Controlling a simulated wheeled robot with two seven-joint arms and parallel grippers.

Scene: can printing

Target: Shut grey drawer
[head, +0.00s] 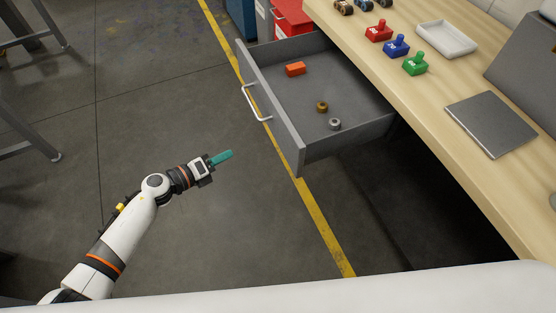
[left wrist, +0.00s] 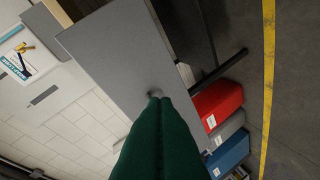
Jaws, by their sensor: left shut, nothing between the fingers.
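The grey drawer (head: 281,106) is pulled open from under the wooden table in the head view. Its front panel faces left and has a pale bar handle (head: 257,102). Inside lie an orange block (head: 295,69), a brass ring-like part (head: 322,107) and a silver one (head: 335,124). My left gripper (head: 224,157), with green fingers, is shut and empty. It is to the left of the drawer front, apart from it. In the left wrist view its green fingers (left wrist: 158,130) are together, with a grey panel (left wrist: 120,60) beyond them. My right gripper is not in view.
The wooden table (head: 400,95) holds red, blue and green stamp-like pieces, a white tray (head: 446,39) and a grey plate (head: 491,124). Red (head: 293,17) and blue (head: 241,18) containers stand beyond the drawer. The floor left of the drawer is clear around my left gripper.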

